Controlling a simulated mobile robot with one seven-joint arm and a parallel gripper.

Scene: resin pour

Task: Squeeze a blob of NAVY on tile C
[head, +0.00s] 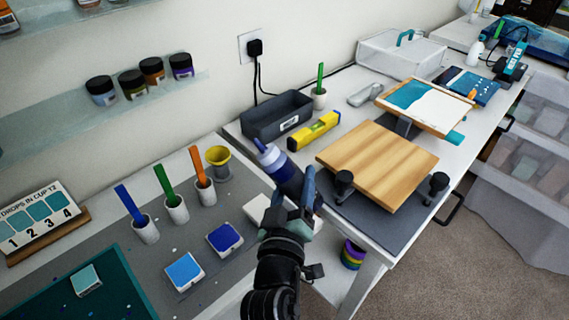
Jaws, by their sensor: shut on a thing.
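My gripper (299,196) is shut on a squeeze bottle (276,163) with dark navy contents and a pale cap. The bottle is tilted, its cap end toward the upper left, above the table. A bare white tile (258,209) lies just left of and below my gripper, partly hidden by my arm. A white tile with a dark blue top (224,238) and one with a light blue top (184,270) lie further left. I can read no letters on the tiles, so I cannot tell which is C.
White cups with blue (147,230), green (177,210) and orange (204,190) sticks and a yellow cup (218,162) stand behind the tiles. A wooden board (378,162) on a stand, a yellow level (314,131) and a grey bin (277,117) are beyond the gripper.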

